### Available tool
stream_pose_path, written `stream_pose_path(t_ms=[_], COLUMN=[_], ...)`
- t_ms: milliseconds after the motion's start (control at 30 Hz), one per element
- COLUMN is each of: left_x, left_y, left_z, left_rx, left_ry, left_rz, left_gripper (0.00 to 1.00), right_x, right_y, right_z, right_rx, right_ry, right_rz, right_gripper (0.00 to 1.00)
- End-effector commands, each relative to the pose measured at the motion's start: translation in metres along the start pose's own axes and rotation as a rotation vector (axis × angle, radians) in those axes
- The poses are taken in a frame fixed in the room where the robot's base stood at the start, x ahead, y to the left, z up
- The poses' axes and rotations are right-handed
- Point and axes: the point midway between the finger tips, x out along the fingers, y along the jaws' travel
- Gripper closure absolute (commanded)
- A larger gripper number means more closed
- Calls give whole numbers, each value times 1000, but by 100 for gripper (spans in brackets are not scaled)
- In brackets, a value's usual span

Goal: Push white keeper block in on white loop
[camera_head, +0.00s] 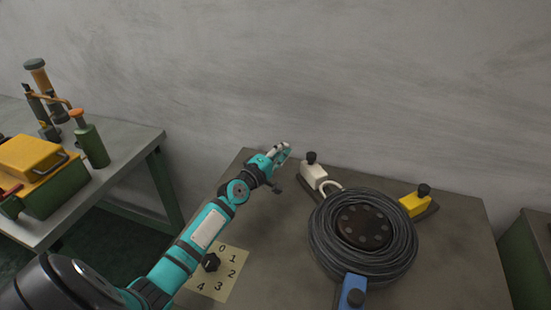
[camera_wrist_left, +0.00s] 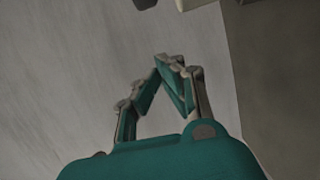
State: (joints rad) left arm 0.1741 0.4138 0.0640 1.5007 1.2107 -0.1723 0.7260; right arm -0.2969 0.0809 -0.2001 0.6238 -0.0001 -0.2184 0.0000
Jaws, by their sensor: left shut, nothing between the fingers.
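The white keeper block (camera_head: 314,175) with a black knob stands at the back of the table, left of the black cable coil (camera_head: 325,238). The white loop (camera_head: 331,187) sits just right of the block, at the coil's edge; I cannot tell whether they touch. My left gripper (camera_head: 284,149) is shut and empty, a little left of and behind the block, apart from it. The left wrist view shows its closed fingertips (camera_wrist_left: 170,62); a pale piece, likely the block (camera_wrist_left: 190,3), is cut off at the top edge. My right gripper is not in view.
A yellow block (camera_head: 414,203) stands right of the coil and a blue block (camera_head: 352,290) in front. A card with numbers and a black dial (camera_head: 211,262) lies at the table's left. A side bench (camera_head: 130,138) holds tools and a yellow-green box.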

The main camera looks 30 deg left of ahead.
Motion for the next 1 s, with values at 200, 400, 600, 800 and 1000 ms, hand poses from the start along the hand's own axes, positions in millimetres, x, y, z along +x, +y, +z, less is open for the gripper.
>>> stream_pose_path(t_ms=[200, 400, 600, 800, 1000], left_x=[41, 29, 24, 24, 21], left_y=[-1, 3, 0, -1, 1], left_z=[0, 27, 38, 38, 44], left_rx=[2, -1, 1, 1, -1], left_ry=[1, -2, -1, -1, -2], left_rz=[1, -2, -1, -1, -2], left_gripper=[100, 100, 100, 100, 100], right_x=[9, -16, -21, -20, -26], right_y=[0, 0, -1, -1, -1], right_z=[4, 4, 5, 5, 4], right_rx=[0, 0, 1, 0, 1], right_ry=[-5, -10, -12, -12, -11], right_rz=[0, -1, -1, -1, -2], right_gripper=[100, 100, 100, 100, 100])
